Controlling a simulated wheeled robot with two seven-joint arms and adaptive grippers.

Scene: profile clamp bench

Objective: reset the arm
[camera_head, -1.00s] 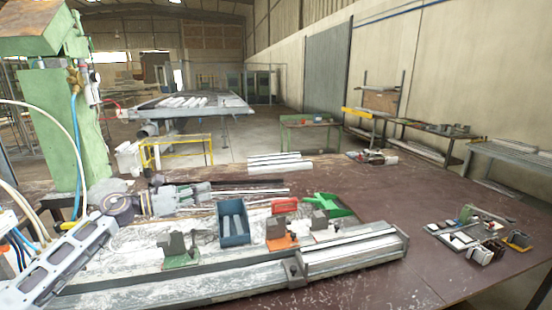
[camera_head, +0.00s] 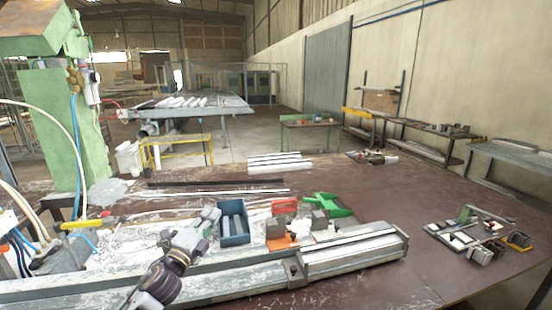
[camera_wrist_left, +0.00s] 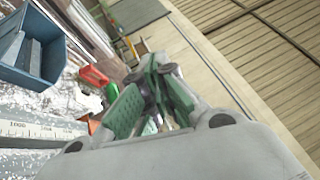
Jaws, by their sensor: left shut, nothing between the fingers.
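My left gripper (camera_head: 212,214) is shut and empty. It is above the bench just left of the blue bin (camera_head: 233,239), with its arm rising from the bottom edge. In the left wrist view its green-padded fingers (camera_wrist_left: 150,92) are together, and the blue bin (camera_wrist_left: 22,66) shows at the upper left. The gripper hides most of the grey clamp block on the bench. My right gripper is not in view.
A long metal profile rail (camera_head: 350,258) runs along the bench front. An orange-based clamp (camera_head: 279,243), a red part (camera_head: 284,206) and a green part (camera_head: 333,205) stand right of the bin.

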